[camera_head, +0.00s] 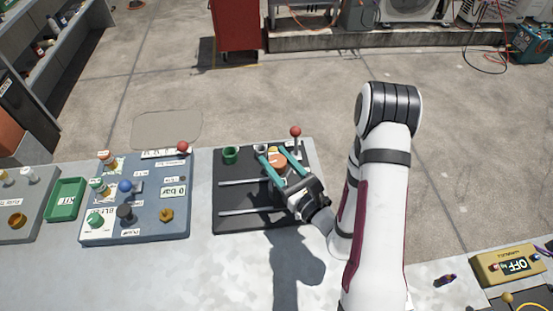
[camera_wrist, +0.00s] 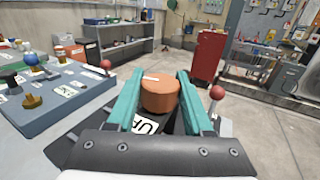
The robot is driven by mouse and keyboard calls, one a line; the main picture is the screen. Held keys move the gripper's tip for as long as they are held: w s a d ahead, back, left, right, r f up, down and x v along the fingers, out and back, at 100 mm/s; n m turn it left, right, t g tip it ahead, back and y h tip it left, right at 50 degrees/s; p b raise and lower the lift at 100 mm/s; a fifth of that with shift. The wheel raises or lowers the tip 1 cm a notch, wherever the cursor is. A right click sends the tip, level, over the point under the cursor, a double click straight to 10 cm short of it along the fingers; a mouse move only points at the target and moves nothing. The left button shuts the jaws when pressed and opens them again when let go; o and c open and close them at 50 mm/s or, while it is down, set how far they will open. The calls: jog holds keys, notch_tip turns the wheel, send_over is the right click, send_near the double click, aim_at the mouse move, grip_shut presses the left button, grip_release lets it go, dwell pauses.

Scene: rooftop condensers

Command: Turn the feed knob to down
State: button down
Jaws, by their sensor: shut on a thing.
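An orange round knob (camera_head: 277,160) stands on the dark panel (camera_head: 228,198), in front of my arm. I take it for the feed knob; I cannot read a name for it. In the wrist view the orange knob (camera_wrist: 160,97) has a white mark on its top, toward the left. A white label reading "UP" (camera_wrist: 147,126) lies at its near left, partly hidden. My gripper (camera_head: 271,155) has its teal fingers on either side of the knob and is shut on it. The fingers (camera_wrist: 160,75) hide the knob's sides and other labels.
A red-ball lever (camera_head: 295,133) stands close by the knob. A green cup (camera_head: 230,155) and a grey ring (camera_head: 261,149) are also on the dark panel, with two metal rails (camera_head: 250,183). A blue-grey panel (camera_head: 145,225) with several knobs is to the left.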

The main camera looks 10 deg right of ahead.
jog(key=shift+m+t+h, duration=0.4)
jog(key=shift+m+h, duration=0.3)
jog(key=shift+h, duration=0.3)
jog(key=shift+c, duration=1.6)
grip_release()
